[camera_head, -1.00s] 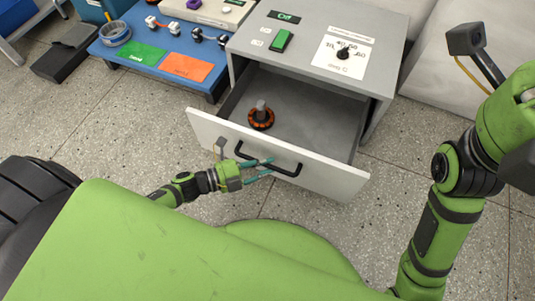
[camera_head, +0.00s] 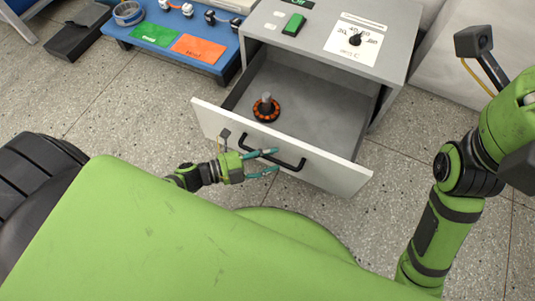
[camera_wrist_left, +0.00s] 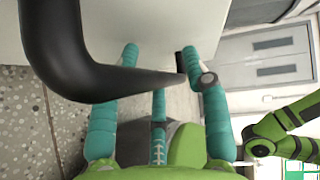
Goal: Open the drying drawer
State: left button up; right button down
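The drying drawer (camera_head: 215,122) is pulled well out of its grey cabinet (camera_head: 392,52), with its inside showing. A black bar handle (camera_head: 285,163) crosses its white front and also shows large in the left wrist view (camera_wrist_left: 75,65).
An orange-and-black ring part with a grey shaft (camera_head: 267,108) stands in the drawer. The cabinet top has a green switch (camera_head: 294,25) and a black knob (camera_head: 355,39). A blue table (camera_head: 226,72) with green and orange mats stands at left. Speckled floor is clear before the drawer.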

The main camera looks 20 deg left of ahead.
pick_arm(q)
jog(key=v, duration=1.2)
dwell(0.4)
